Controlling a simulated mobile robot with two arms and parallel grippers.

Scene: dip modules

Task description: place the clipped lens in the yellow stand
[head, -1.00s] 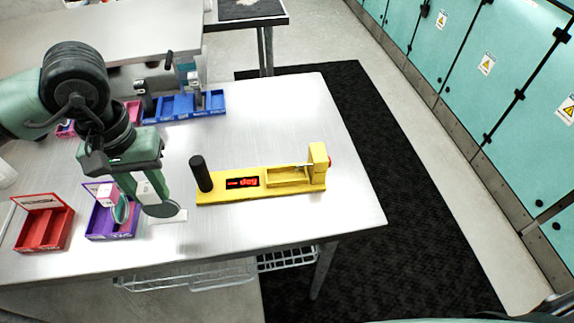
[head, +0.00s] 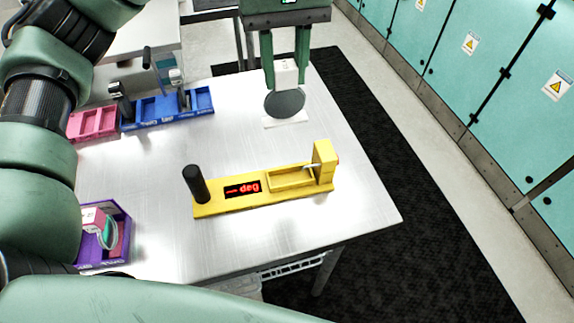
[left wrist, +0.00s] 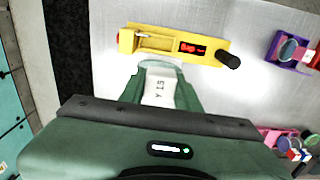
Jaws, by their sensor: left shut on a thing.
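The yellow stand (head: 215,208) lies on the metal table. It has a black post at its left end, a red display reading "deg", a shallow recess and a raised block at its right end. My left gripper (head: 285,76) is shut on the white clip (head: 286,73) of a round dark lens (head: 285,103), above the table behind the stand's right part. The lens hangs below the fingers, apart from the stand. In the left wrist view, the clip (left wrist: 158,90) shows lettering between the fingers, near the stand (left wrist: 165,44). My right gripper is not in view.
A purple bin (head: 122,232) with a clipped lens stands at the front left. A blue bin (head: 153,112) and a pink bin (head: 93,123) stand at the back left. The table (head: 345,195) is clear around the stand; its right edge is near.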

